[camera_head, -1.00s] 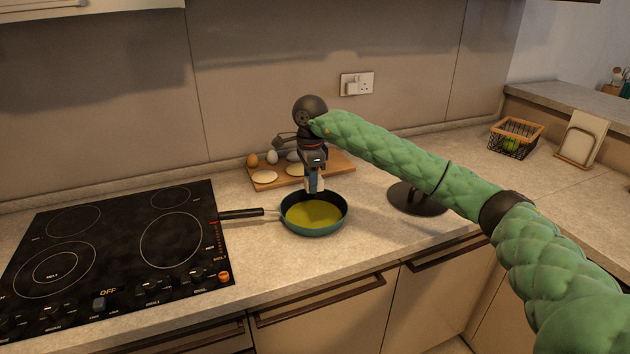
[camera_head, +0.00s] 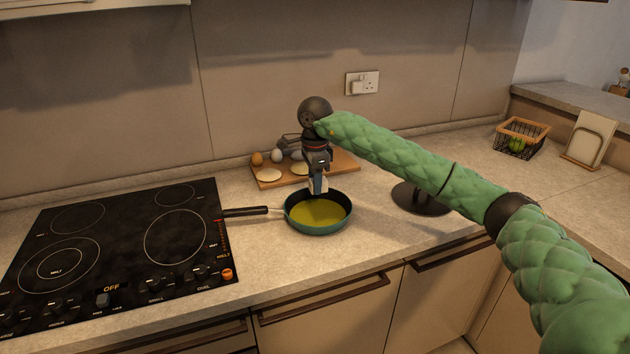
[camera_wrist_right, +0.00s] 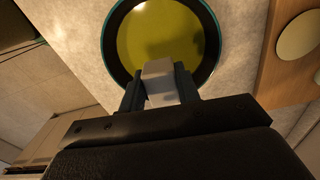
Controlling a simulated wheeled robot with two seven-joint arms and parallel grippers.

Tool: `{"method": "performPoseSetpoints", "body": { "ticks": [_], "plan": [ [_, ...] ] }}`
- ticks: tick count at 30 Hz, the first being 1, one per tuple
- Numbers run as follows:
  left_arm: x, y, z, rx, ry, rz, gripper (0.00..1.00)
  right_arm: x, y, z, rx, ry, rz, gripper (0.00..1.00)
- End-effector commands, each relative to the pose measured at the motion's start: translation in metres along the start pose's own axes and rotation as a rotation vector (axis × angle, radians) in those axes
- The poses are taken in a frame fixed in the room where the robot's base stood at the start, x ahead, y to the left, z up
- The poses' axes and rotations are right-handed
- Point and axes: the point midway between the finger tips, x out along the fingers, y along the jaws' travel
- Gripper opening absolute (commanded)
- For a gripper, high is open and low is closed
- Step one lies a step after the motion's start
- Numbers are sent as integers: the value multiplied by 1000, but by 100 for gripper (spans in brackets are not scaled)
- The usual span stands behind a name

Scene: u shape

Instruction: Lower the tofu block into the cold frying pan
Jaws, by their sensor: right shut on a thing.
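The frying pan (camera_head: 318,229) is dark with a teal outside and holds yellow oil. It stands on the counter right of the hob, its handle (camera_head: 245,211) pointing left. My right gripper (camera_head: 318,188) is over the pan's far edge, pointing down. In the right wrist view the gripper (camera_wrist_right: 160,88) is shut on the white tofu block (camera_wrist_right: 158,72), which shows over the pan's rim and the oil. The block (camera_head: 317,187) is mostly hidden by the fingers in the head view. I cannot tell whether it touches the pan. My left gripper is not in view.
A black hob (camera_head: 120,250) reading OFF lies at left. A wooden board (camera_head: 345,165) with eggs (camera_head: 277,156) and pale rounds (camera_head: 269,175) is just behind the pan. A dark round stand (camera_head: 420,200) is to its right. A wire basket (camera_head: 520,140) sits further right.

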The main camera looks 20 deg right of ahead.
Motion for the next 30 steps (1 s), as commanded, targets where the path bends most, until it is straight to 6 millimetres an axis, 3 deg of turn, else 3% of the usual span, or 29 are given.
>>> {"method": "performPoseSetpoints", "body": {
  "ticks": [30],
  "plan": [
    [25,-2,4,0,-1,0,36,37,0,0,0,0,0,9]
  ]
}}
